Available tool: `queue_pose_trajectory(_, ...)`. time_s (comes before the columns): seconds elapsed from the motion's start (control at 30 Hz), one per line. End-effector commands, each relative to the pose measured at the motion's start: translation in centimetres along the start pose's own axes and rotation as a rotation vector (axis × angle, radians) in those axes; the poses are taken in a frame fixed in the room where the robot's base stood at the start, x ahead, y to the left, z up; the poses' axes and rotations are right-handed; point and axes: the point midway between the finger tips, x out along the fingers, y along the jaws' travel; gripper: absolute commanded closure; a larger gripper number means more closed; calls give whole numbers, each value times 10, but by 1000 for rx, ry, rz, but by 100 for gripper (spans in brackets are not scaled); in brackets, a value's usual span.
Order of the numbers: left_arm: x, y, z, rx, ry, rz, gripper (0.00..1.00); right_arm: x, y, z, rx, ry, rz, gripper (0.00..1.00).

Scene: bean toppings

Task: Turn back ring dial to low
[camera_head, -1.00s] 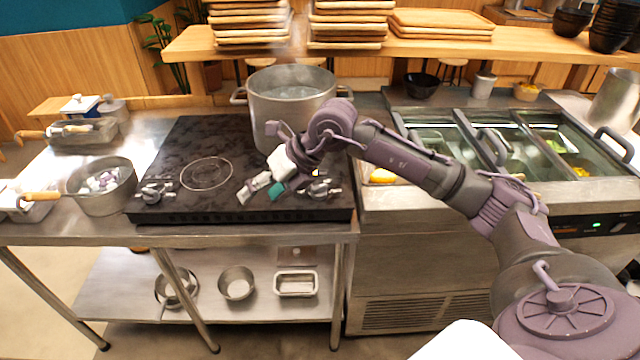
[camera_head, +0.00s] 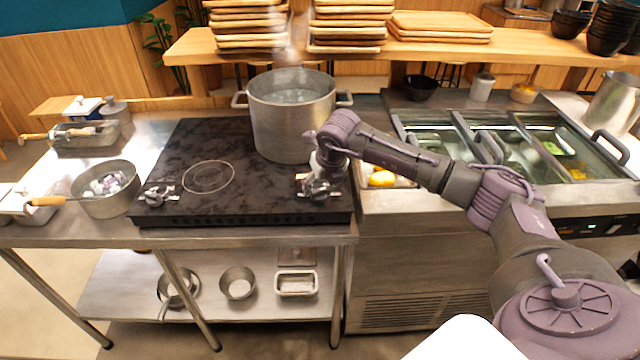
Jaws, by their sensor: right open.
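A black cooktop (camera_head: 225,150) has a dial group (camera_head: 158,193) at its front left and another dial group (camera_head: 320,192) at its front right. I cannot read any dial setting or labels. A thin ring mark (camera_head: 208,176) shows on the left of the cooktop. A large steel pot (camera_head: 290,115) stands at its back right. My right gripper (camera_head: 309,181) is open and points down at the front-right dials, close to them. My own wrist hides most of the gripper, and I cannot tell whether it touches a dial. My left gripper is not in view.
A small pan (camera_head: 106,203) with a wooden handle stands left of the cooktop. A topping counter (camera_head: 410,197) with glass-lidded bins adjoins on the right. Bowls and a tray (camera_head: 297,285) rest on the lower shelf. Stacked wooden trays stand on the back shelf.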

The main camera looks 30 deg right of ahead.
Motion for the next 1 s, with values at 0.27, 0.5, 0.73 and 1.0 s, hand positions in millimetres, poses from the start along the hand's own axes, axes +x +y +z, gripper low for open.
queue_pose_trajectory(0.27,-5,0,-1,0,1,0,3,24,0,0,0,0,1,31)
queue_pose_trajectory(0.5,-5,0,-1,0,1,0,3,26,0,0,0,0,0,31)
queue_pose_trajectory(0.73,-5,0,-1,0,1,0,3,26,0,0,0,0,1,63)
queue_pose_trajectory(1.0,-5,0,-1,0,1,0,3,26,0,0,-2,0,2,91)
